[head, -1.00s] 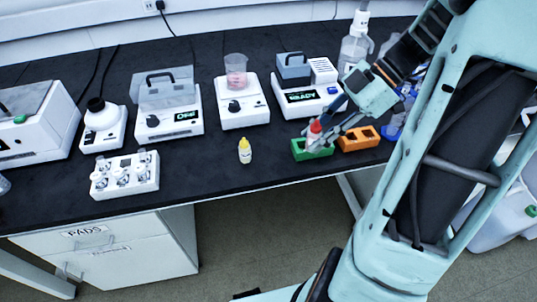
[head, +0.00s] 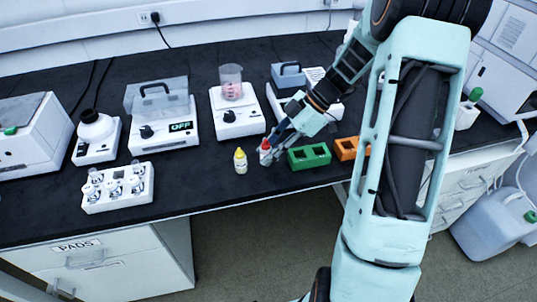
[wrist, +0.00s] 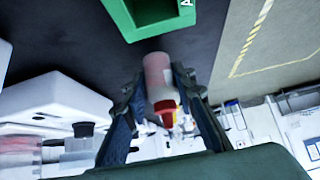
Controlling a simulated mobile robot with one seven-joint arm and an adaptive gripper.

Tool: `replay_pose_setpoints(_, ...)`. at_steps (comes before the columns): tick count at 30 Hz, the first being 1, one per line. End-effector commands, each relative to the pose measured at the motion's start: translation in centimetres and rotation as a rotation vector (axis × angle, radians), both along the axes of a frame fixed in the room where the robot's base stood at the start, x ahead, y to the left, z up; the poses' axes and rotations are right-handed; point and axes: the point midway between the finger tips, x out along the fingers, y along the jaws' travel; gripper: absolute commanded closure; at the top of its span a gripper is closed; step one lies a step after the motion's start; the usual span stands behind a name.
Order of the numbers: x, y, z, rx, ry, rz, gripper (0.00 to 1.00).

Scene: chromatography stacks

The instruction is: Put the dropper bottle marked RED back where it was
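The red-capped dropper bottle (head: 265,150) is between the fingers of my gripper (head: 269,157), just right of the yellow-capped bottle (head: 240,161) on the black bench. In the wrist view the bottle's pale pinkish body (wrist: 157,70) and red cap show between the two dark fingers, which close on its sides. I cannot tell whether its base touches the bench. No marking can be read on it. The green two-hole block (head: 309,157) is just right of the gripper, and its holes look empty. The green block also shows at the top of the wrist view (wrist: 124,22).
An orange block (head: 346,147) stands right of the green one, partly behind my arm. A hotplate with a beaker (head: 239,115) is behind the bottles. A white vial rack (head: 118,197) is at the left. The bench front edge is close to the bottles.

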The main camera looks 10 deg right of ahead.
Motion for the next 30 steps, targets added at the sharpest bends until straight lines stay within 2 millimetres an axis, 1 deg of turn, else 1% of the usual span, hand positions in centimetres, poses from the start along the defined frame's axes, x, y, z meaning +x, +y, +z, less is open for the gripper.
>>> replay_pose_setpoints(1, -0.05, 0.02, -0.84, 0.001, 0.003, 0.0, 0.79)
replay_pose_setpoints(3, -0.04, -0.02, -1.2, 0.0, 0.001, 0.001, 0.79)
replay_pose_setpoints(9, -0.03, -0.05, -1.14, 0.0, -0.001, 0.001, 0.79)
replay_pose_setpoints(14, -0.03, -0.05, -1.58, 0.0, -0.001, 0.001, 0.79)
replay_pose_setpoints(15, -0.02, -0.05, -1.49, 0.0, -0.001, 0.001, 0.73)
replay_pose_setpoints(19, -0.03, -0.05, -1.41, 0.0, -0.001, 0.001, 0.59)
replay_pose_setpoints(27, -0.04, -0.04, -1.39, 0.0, 0.0, 0.0, 0.58)
replay_pose_setpoints(30, -0.04, -0.04, -1.09, 0.0, 0.0, 0.0, 0.58)
